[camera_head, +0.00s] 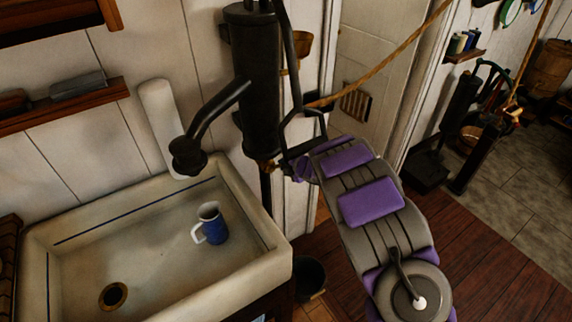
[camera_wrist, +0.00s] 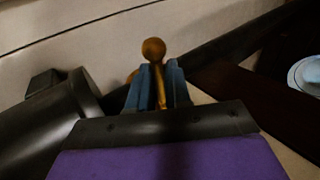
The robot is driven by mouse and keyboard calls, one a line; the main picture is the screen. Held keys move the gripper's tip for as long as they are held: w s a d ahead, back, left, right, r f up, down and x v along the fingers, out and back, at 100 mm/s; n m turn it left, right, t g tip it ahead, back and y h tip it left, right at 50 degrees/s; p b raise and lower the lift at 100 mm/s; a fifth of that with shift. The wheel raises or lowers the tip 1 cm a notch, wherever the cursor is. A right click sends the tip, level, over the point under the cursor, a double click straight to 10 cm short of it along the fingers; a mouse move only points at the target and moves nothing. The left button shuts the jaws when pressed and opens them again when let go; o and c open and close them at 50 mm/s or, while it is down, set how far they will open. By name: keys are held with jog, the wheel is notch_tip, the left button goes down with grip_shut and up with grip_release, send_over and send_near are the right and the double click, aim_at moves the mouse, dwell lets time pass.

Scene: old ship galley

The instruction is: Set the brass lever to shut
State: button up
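The brass lever (camera_wrist: 154,50) has a round knob on a thin stem and stands up between my gripper's two blue-grey fingers in the wrist view. My gripper (camera_wrist: 158,75) has one finger on each side of the stem, with the knob above the fingertips. I cannot tell whether the fingers press on the stem. In the head view, a small bit of brass (camera_head: 268,165) shows low on the black pump (camera_head: 258,85), right beside my gripper (camera_head: 284,168). My arm hides much of that spot.
A pale sink (camera_head: 150,225) below the pump's spout holds a blue and white mug (camera_head: 211,224). A dark bucket (camera_head: 309,277) stands on the floor right of the sink. A rope (camera_head: 385,66) slants across the doorway. Wooden floor is open at the lower right.

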jog(key=o, duration=0.3)
jog(key=shift+a, duration=0.15)
jog(key=shift+o, duration=0.2)
jog(key=p+v, duration=0.3)
jog(key=v, duration=1.4)
jog(key=shift+r, duration=0.1)
